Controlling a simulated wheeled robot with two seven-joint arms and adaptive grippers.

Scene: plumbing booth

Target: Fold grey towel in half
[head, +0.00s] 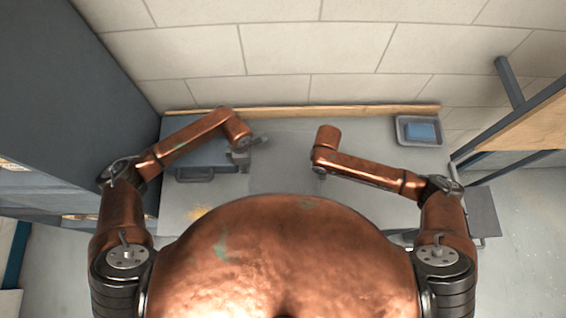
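The grey towel (285,158) seems to be the flat grey patch on the grey workbench between my two grippers; its edges barely stand out, and I cannot tell whether any part is folded. My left gripper (245,153) is low over the bench at the patch's left side, beside the toolbox. Its fingers are too small to tell open from shut. My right gripper (319,171) is at the patch's right side, mostly hidden under my copper wrist. I cannot tell whether either gripper touches the towel. My round copper body hides the bench's front.
A blue-grey toolbox (205,157) with a handle lies at the bench's left. A grey tray (403,140) holding a blue block (422,131) stands at the back right. A wooden strip (340,110) runs along the back wall. The workbench (375,133) is clear between towel and tray.

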